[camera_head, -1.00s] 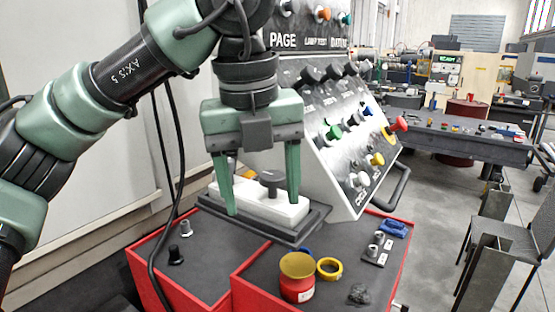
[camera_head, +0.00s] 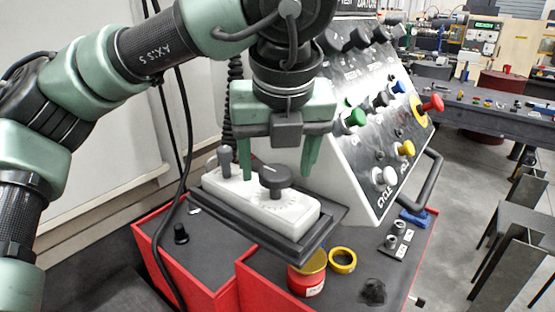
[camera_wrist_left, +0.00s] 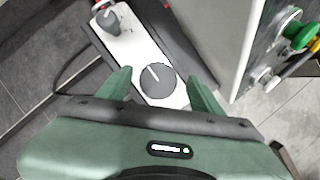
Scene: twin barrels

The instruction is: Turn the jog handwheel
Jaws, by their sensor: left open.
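The jog handwheel (camera_head: 275,178) is a dark grey knob with a white index line on a white pendant box (camera_head: 255,201). The box lies in a dark tray (camera_head: 300,240) in front of the slanted control panel. My left gripper (camera_head: 279,175) is open, its two green fingers pointing down. In the left wrist view the handwheel (camera_wrist_left: 158,84) shows between the fingertips (camera_wrist_left: 160,80), with gaps on both sides. No contact shows. A second grey knob (camera_head: 225,158) stands at the box's far end. My right gripper is not in view.
The control panel (camera_head: 375,130) with coloured buttons rises close to the right of the gripper. A red cabinet (camera_head: 255,285) carries a yellow-topped can (camera_head: 308,272), a yellow ring (camera_head: 342,260) and a dark lump (camera_head: 373,291). A black cable (camera_head: 165,235) hangs at left.

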